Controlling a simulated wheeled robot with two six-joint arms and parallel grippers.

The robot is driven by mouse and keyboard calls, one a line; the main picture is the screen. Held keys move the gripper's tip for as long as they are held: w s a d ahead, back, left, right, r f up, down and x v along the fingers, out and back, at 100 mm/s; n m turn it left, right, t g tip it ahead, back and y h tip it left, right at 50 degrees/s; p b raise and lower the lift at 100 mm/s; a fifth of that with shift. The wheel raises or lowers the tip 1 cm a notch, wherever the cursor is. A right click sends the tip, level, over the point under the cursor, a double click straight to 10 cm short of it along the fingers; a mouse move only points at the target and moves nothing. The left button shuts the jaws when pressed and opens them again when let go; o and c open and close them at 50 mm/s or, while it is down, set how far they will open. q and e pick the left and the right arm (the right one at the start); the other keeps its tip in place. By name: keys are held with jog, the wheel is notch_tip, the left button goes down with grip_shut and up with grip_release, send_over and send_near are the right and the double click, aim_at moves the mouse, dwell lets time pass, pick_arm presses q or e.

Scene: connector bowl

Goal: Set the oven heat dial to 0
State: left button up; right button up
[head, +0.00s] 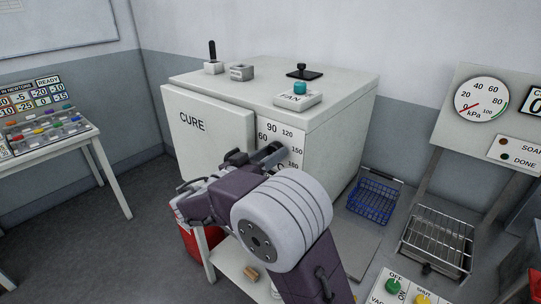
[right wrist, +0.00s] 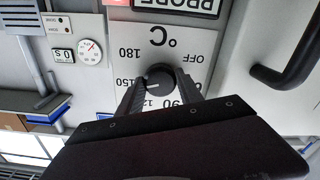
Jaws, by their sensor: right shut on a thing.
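The oven (head: 340,110) is a pale box marked CURE, with a white dial panel (head: 292,136) on its front right. In the right wrist view, which is turned over, the black round heat dial (right wrist: 160,77) sits on this panel, ringed by OFF, 90, 120, 150 and 180 marks. Its white pointer line seems to aim near 150; the exact reading is unclear. My right gripper (right wrist: 158,88) is shut on the dial, one finger on each side. In the head view my right gripper (head: 262,157) hides most of the dial. My left gripper is not in view.
A dark door handle (right wrist: 290,72) is beside the dial. A blue basket (head: 373,200) and wire rack (head: 437,240) stand right.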

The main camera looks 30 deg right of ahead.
jog(key=n+b, duration=0.2)
jog(key=n, duration=1.1)
jog(key=shift+r, duration=0.2)
jog(key=n+p, duration=0.1)
jog(key=n, duration=0.1)
jog(key=shift+n, duration=0.4)
jog(key=n+p, duration=0.2)
jog(key=shift+n, duration=0.3)
jog(key=n+p, duration=0.3)
jog(key=shift+r+n, duration=0.1)
jog(key=shift+n, duration=0.2)
jog(key=n+p, duration=1.3)
jog(key=p, duration=0.1)
jog(key=shift+n, duration=0.3)
jog(key=shift+f+n+p, duration=0.2)
jog(key=shift+n+p, duration=0.8)
jog(key=shift+f+n+p, duration=0.2)
jog(key=shift+n+p, duration=0.8)
